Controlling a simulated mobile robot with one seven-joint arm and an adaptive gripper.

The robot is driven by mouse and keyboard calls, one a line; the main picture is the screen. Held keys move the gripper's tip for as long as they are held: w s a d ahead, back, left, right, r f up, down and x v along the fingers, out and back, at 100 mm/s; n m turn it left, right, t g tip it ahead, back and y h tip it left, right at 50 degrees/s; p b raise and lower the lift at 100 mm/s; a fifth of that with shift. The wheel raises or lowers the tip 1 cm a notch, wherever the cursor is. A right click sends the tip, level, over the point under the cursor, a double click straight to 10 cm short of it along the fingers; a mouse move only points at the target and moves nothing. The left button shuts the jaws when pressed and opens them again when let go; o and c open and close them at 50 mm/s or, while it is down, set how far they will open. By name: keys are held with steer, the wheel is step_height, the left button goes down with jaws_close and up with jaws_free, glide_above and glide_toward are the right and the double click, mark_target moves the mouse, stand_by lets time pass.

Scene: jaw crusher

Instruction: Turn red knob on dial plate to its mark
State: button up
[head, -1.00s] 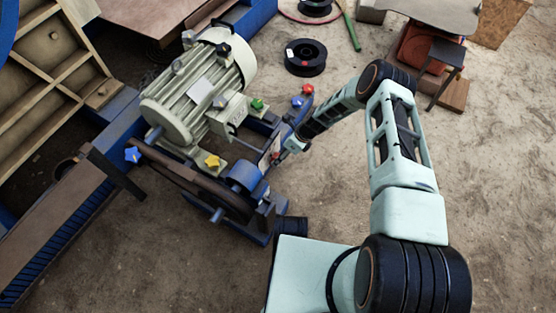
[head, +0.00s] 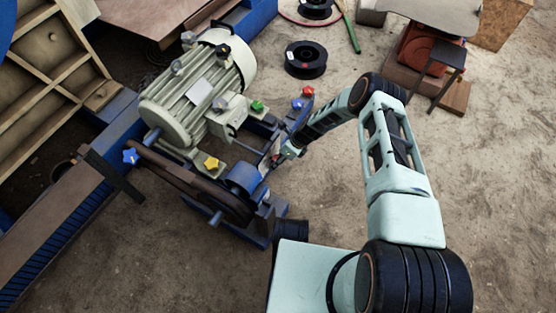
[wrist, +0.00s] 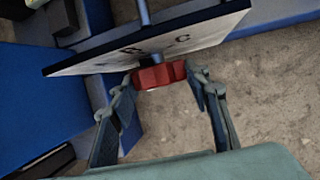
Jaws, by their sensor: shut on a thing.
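In the wrist view the red knob (wrist: 160,75) sits on a short shaft at the face of the dial plate (wrist: 215,28). The plate is pale with dark letters; a C is readable, the others are seen at a steep slant. My gripper (wrist: 163,79) has one finger on each side of the knob and is shut on it. Any pointer on the knob and the mark cannot be made out. In the head view my gripper (head: 284,151) is at the dial plate (head: 269,158), small and partly hidden by the arm.
A grey motor (head: 195,90) stands behind the plate. A black spool (head: 305,59) lies on the floor beyond.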

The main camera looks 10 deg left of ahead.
steer(key=shift+s+r+t+p, duration=0.15)
steer(key=shift+t+p, duration=0.15)
steer(key=shift+p, duration=0.25)
steer(key=shift+s+a+f+n+t+h+p, duration=0.15)
steer(key=shift+n+t+h+p, duration=0.2)
steer(key=shift+t, duration=0.7)
steer(key=shift+s+f+n+t+h+p, duration=0.15)
steer(key=shift+t+h+p, duration=0.3)
steer(key=shift+t, duration=0.55)
steer(key=shift+s+a+n+t+h+p, duration=0.1)
steer(key=shift+s+n+t+h+p, duration=0.25)
steer(key=shift+t, duration=0.7)
steer(key=shift+w, duration=0.2)
steer(key=o, duration=1.1)
